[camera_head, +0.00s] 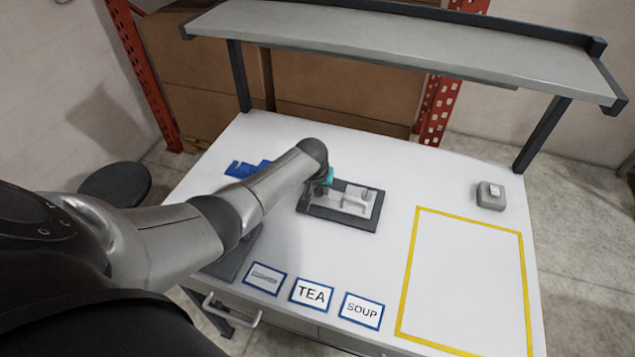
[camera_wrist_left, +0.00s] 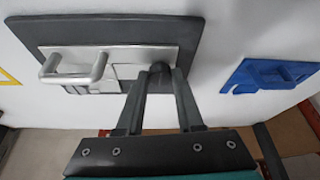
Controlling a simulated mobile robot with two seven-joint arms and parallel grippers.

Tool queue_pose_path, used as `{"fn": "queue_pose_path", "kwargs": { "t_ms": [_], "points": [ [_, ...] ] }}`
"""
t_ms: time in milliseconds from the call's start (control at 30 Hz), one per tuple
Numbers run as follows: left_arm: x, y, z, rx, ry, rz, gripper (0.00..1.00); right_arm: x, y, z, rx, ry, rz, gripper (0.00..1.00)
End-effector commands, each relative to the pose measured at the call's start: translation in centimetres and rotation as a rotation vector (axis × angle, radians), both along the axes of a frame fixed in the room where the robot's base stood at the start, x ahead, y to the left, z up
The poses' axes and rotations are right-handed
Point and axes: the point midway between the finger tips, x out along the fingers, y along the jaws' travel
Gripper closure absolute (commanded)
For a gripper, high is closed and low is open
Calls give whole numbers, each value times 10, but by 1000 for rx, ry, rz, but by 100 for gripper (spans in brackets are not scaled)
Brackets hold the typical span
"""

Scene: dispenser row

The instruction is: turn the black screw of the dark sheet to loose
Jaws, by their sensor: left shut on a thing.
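The dark sheet (camera_head: 337,215) lies on the white table with a lighter metal plate and a bent handle (camera_wrist_left: 75,70) on it. In the left wrist view the dark sheet (camera_wrist_left: 190,24) fills the upper left. A round black screw (camera_wrist_left: 158,67) shows at the sheet's near edge, beside the handle. My left gripper (camera_wrist_left: 160,76) is shut on the black screw, with one finger on each side of it. In the head view my left arm hides the screw and most of the gripper (camera_head: 328,184). My right gripper is not in view.
A blue part (camera_head: 238,169) lies left of the sheet; it also shows in the left wrist view (camera_wrist_left: 268,75). Picture, TEA (camera_head: 311,293) and SOUP cards lie at the front. A yellow outline (camera_head: 405,285) encloses free table.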

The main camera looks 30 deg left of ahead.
Motion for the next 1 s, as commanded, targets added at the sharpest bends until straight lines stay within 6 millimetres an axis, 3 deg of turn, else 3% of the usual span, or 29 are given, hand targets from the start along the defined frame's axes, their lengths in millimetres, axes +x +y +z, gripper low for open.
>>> {"fn": "queue_pose_path", "kwargs": {
  "t_ms": [767,800,1000],
  "points": [
    [-2,-3,-4,-4,8,104,100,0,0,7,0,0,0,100],
    [-2,-3,-4,-4,8,104,61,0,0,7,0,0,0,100],
    [-1,-2,-3,-2,4,103,38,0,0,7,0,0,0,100]
  ]
}}
